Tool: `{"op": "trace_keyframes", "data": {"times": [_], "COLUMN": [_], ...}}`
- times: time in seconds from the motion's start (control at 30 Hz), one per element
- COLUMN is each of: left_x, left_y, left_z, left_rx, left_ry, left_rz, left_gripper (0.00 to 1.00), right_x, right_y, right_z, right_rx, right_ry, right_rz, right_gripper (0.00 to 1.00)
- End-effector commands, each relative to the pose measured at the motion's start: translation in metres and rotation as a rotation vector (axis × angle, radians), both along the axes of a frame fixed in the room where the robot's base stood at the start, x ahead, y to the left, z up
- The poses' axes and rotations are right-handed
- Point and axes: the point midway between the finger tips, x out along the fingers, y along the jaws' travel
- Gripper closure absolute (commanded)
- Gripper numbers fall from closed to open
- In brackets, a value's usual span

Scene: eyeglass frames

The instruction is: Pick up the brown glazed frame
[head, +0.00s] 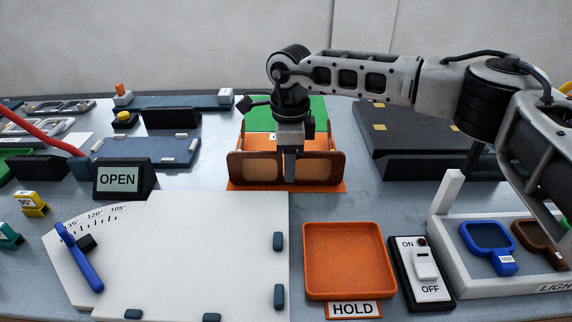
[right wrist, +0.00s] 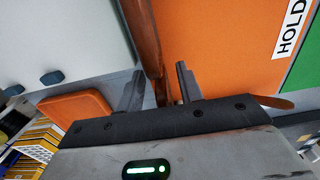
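The brown glazed frame (head: 254,168) stands upright on an orange mat labelled HOLD at the middle back, its two brownish lenses facing me. My right gripper (head: 289,168) points down at the middle of the frame and covers its bridge in the head view. In the right wrist view, my right gripper's two fingers (right wrist: 160,88) are apart, with a brown bar of the frame (right wrist: 148,42) between them. Gaps show beside the bar, so I see no firm grip. My left gripper is in neither view.
A white board (head: 215,245) and an orange tray (head: 349,260) lie in front. A switch box (head: 423,275) and a light tray (head: 490,280) with blue and brown lens paddles stand at right. An OPEN sign (head: 122,180) and a dark block (head: 415,140) flank the mat.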

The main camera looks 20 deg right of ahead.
Motion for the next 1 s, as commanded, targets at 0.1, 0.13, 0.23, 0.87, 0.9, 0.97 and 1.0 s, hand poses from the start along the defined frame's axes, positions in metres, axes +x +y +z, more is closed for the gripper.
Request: {"op": "trace_keyframes", "data": {"times": [0.1, 0.13, 0.23, 0.87, 0.9, 0.97, 1.0], "left_x": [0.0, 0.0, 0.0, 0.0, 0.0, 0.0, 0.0], "left_y": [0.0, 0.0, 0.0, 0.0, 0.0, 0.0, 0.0], "left_z": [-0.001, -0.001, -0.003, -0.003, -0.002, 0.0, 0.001], "left_rx": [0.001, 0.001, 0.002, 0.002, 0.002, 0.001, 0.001], "left_ry": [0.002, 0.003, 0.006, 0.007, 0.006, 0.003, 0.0], "left_rz": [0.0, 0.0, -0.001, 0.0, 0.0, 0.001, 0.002], "left_gripper": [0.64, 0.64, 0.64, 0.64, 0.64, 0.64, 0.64], "right_x": [0.0, 0.0, 0.0, 0.001, 0.001, 0.001, 0.001], "right_y": [0.0, 0.0, 0.0, 0.001, 0.0, 0.001, 0.001], "right_z": [0.0, 0.0, 0.0, 0.015, 0.019, 0.029, 0.036], "right_rx": [0.0, 0.0, 0.0, 0.003, 0.002, 0.003, 0.003], "right_ry": [-0.001, -0.001, -0.001, -0.005, -0.005, -0.005, -0.005], "right_rz": [0.0, 0.0, 0.0, 0.0, 0.0, 0.0, 0.001], "right_gripper": [0.64, 0.64, 0.78, 1.0, 1.0, 1.0, 1.0]}}
